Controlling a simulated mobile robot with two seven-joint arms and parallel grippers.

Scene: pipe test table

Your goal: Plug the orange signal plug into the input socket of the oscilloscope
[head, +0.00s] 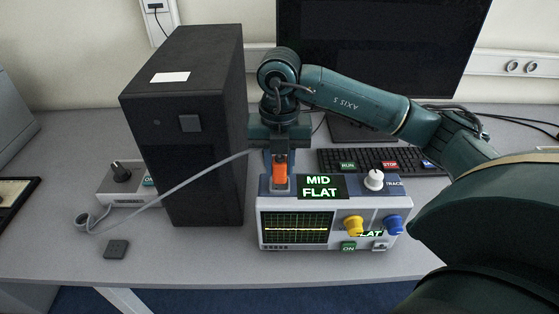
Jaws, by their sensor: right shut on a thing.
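The orange signal plug (280,175) is upright at the left end of the oscilloscope's top. My right gripper (279,155) is shut on it from above. A grey cable (178,189) runs from the plug area leftward to the table. The oscilloscope (291,254) stands at the middle front of the table, with a flat yellow trace on its screen and "MID" and "FLAT" on the top display. The plug's lower end is hidden, so I cannot tell how deep it sits in the input socket. My left gripper is not in view.
A tall black computer case (192,150) stands close to the left of the oscilloscope. A keyboard (379,160) and a monitor (380,40) are behind. A small grey box with a black knob (119,172) and a dark square piece (116,249) are at left.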

